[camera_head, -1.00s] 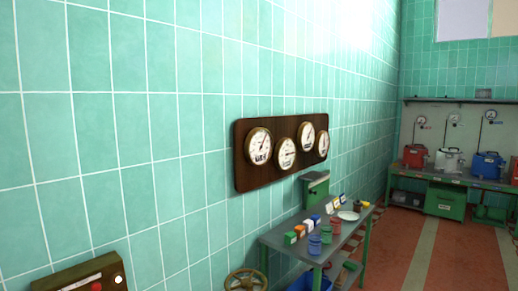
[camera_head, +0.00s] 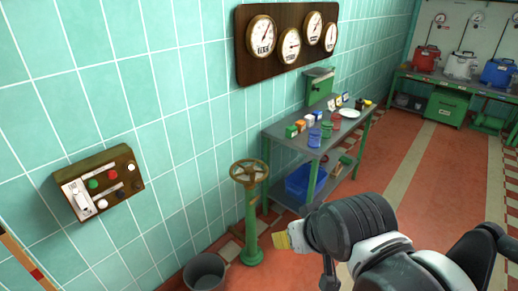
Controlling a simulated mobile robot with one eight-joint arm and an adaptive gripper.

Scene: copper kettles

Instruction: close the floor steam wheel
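The floor steam wheel (camera_head: 249,172) is a brass-brown spoked handwheel on top of a green pedestal (camera_head: 251,220) that stands on the floor near the tiled wall. My arm, in black and grey segments, enters from the lower right. Its end lies to the right of the pedestal, apart from the wheel in the picture. A yellowish piece shows at the arm's left tip, but I cannot make out the gripper's fingers or what they hold. Whether the wheel is turned open or shut cannot be read from here.
A grey bucket (camera_head: 205,272) stands at the pedestal's left foot. A control box (camera_head: 97,183) and a gauge board (camera_head: 284,44) hang on the wall. A green table (camera_head: 345,142) with cans stands behind the wheel. Red floor (camera_head: 375,135) to the right is open.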

